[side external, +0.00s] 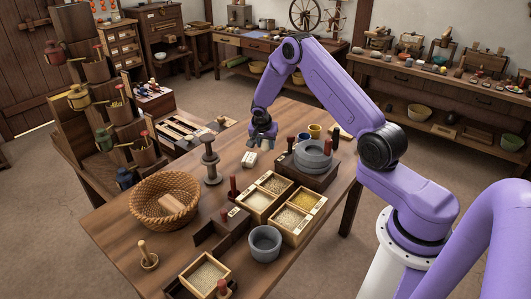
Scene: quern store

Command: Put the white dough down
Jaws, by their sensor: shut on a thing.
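My gripper (262,143) points down above the far half of the wooden table, left of the grey stone quern (313,156). It is shut on the white dough, which is hard to make out between the small dark fingers. A small pale, blocky piece (249,159) shows just below and left of the fingertips. I cannot tell whether this piece is part of what I hold or lies apart on the table (130,220).
A wicker basket (163,203), a divided wooden tray (268,222) of grain and a grey bowl (265,243) stand nearer. Small cups (315,131) stand behind the quern. Bare wood lies around the pale piece.

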